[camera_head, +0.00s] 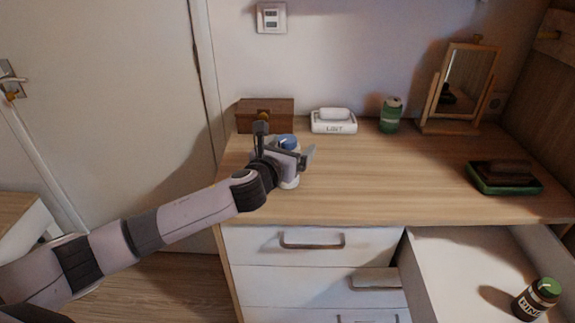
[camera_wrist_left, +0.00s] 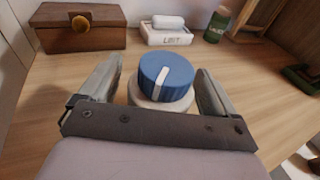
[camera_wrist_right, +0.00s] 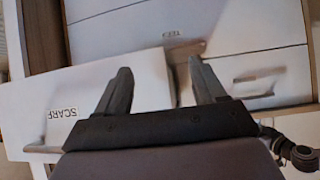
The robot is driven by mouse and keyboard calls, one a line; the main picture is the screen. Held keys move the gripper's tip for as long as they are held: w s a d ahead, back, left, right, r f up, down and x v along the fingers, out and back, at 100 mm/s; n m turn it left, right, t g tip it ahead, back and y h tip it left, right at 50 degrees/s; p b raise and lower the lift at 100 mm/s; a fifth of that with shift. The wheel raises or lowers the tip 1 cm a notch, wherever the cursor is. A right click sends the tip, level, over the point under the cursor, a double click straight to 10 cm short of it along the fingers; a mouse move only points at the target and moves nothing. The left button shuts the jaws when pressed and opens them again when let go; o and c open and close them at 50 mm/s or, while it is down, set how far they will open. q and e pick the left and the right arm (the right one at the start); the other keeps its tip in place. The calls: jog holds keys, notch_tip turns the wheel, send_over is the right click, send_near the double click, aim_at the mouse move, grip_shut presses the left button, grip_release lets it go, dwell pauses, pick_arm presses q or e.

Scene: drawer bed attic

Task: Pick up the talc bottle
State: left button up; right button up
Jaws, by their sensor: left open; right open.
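The talc bottle (camera_head: 289,182) is white with a ribbed blue cap and stands upright near the left front of the dresser top. In the left wrist view its blue cap (camera_wrist_left: 167,76) shows between the fingers. My left gripper (camera_head: 290,157) is open around the bottle, one finger on each side, with a visible gap to each finger. The bottle's lower part is mostly hidden behind the gripper. My right gripper (camera_wrist_right: 157,85) is open and empty in front of the drawer fronts, and it is not seen in the head view.
On the dresser top (camera_head: 370,185) stand a wooden box (camera_head: 265,113), a white dish (camera_head: 333,126), a green can (camera_head: 390,115), a mirror (camera_head: 465,80) and a green tray (camera_head: 505,188). An open drawer (camera_head: 450,260) at lower right holds a brown jar (camera_head: 537,300). The dresser top's middle is clear.

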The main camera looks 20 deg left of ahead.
pick_arm(q)
jog(key=shift+w, duration=0.25)
jog(key=shift+c, duration=0.4)
jog(key=c, duration=1.1)
jog(key=shift+r, duration=0.1)
